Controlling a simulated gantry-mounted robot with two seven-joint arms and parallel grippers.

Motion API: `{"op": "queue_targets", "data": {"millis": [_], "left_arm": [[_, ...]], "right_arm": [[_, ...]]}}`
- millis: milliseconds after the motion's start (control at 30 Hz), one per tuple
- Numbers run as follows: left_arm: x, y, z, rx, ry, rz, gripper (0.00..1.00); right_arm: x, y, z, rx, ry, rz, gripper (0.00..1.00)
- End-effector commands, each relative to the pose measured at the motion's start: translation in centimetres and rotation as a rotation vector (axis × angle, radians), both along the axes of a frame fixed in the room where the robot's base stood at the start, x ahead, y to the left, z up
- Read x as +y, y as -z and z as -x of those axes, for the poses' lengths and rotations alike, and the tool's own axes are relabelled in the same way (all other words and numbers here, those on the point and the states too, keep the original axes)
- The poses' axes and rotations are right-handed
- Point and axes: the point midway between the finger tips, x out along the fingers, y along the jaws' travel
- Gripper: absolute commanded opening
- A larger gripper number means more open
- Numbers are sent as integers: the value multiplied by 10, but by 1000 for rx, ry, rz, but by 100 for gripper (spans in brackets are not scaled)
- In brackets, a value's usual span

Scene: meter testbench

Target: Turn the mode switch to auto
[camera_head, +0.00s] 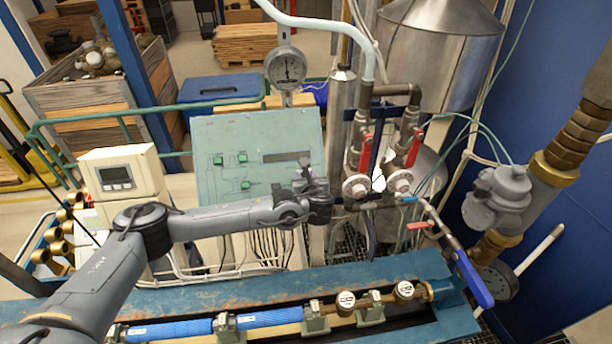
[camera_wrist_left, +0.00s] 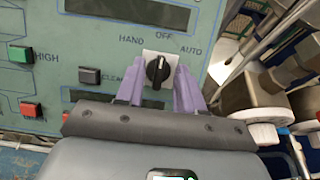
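The mode switch (camera_wrist_left: 157,71) is a black knob on a pale square plate, with HAND, OFF and AUTO printed around it in the left wrist view. Its white pointer line points up, roughly towards OFF; AUTO is to the upper right. My left gripper (camera_wrist_left: 160,76) is open, with one purple finger on each side of the knob and a gap visible on both sides. In the head view my left gripper (camera_head: 306,182) is at the right part of the green control panel (camera_head: 230,130), and it hides the switch. My right gripper is not in view.
A green HIGH button (camera_wrist_left: 20,54), a grey button (camera_wrist_left: 89,75) and a red button (camera_wrist_left: 30,109) are left of the switch. Pipes with red-handled valves (camera_head: 366,152) stand close to the panel's right side. A blue bench (camera_head: 420,266) runs in front.

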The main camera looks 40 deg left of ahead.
Motion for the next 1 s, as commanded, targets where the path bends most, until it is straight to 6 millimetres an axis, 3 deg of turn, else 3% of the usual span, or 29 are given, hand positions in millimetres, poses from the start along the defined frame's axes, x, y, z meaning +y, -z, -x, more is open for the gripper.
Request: {"op": "queue_targets", "data": {"millis": [400,667,1000], "left_arm": [[5,3,-4,-1,1,0,37],[4,3,-4,0,1,0,0],[4,3,-4,8,12,-8,0]], "right_arm": [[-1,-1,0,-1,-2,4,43],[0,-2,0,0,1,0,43],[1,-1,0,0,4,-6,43]]}}
